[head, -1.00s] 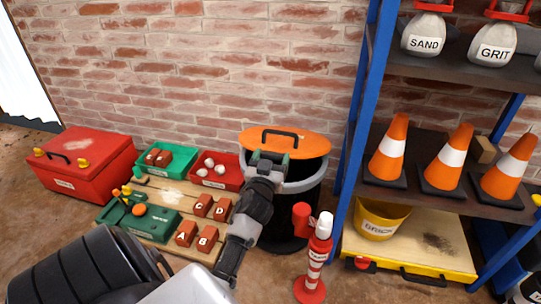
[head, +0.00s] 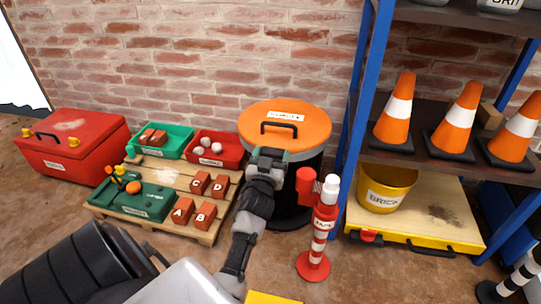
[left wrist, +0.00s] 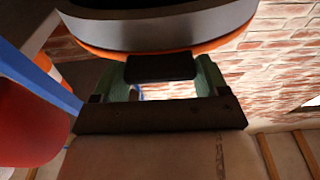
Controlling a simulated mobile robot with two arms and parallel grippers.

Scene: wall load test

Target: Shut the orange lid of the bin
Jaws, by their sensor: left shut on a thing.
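The orange lid (head: 302,116), with a black handle on top, lies nearly flat over the dark round bin (head: 294,208) by the wall. It covers the opening, and a grey rim shows just below its front edge. I cannot tell whether it touches the rim all round. My left gripper (head: 268,156) is at the lid's front edge. In the left wrist view its green fingers (left wrist: 160,80) are shut on a black grip (left wrist: 160,67) beside the lid's orange edge (left wrist: 220,42). The grey rim (left wrist: 170,30) is close to that edge. My right gripper is out of view.
A red and white post (head: 318,235) stands close right of the bin. A blue shelf rack (head: 352,130) with cones (head: 396,112) is further right. A pallet (head: 165,170) with trays and bricks lies left, beyond it a red toolbox (head: 72,148).

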